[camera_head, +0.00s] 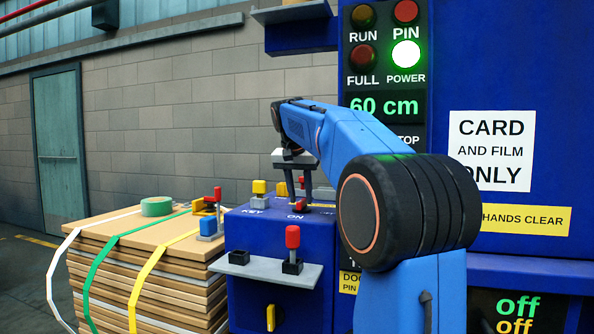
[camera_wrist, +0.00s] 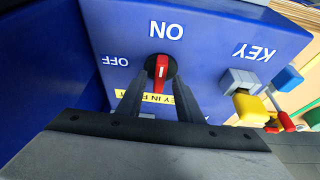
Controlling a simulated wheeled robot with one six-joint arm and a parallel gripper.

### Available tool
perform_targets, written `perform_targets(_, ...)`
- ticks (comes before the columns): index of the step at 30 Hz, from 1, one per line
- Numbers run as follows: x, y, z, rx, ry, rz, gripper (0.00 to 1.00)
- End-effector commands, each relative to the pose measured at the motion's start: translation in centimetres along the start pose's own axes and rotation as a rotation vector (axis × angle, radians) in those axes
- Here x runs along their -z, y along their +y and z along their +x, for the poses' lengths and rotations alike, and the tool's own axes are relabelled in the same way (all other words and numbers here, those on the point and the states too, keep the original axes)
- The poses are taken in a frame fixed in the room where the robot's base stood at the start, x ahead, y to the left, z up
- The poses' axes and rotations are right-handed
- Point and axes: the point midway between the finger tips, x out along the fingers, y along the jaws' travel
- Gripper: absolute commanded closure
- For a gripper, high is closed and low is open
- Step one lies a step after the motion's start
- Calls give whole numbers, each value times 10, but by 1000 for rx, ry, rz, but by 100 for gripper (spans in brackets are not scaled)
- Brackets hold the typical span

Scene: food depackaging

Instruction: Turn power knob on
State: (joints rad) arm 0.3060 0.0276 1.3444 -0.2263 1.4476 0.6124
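The power knob (camera_wrist: 162,69) is a black disc with a red bar handle and a white mark, on the blue panel's top. Its handle lines up with the ON label (camera_wrist: 166,30). The OFF label (camera_wrist: 115,61) is left of it in the wrist view. In the head view the knob (camera_head: 300,205) shows small below the fingers. My gripper (camera_wrist: 159,88) is open, its two dark fingers spread on either side of the knob's red handle. I cannot tell whether they touch it. The POWER lamp (camera_head: 406,54) glows bright; the RUN, PIN and FULL lamps look dim.
A yellow key piece (camera_head: 259,187) stands beside the KEY label. A red-capped lever (camera_head: 292,237) stands on a small shelf (camera_head: 262,270) on the panel front. Strapped cardboard (camera_head: 140,290) with green tape (camera_head: 157,206) is at left. The machine wall (camera_head: 500,80) is at right.

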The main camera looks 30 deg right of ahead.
Motion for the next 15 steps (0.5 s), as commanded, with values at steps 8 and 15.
perform_targets(8,0,0,-52,2,2,0,67)
perform_targets(15,0,-1,-100,2,2,0,67)
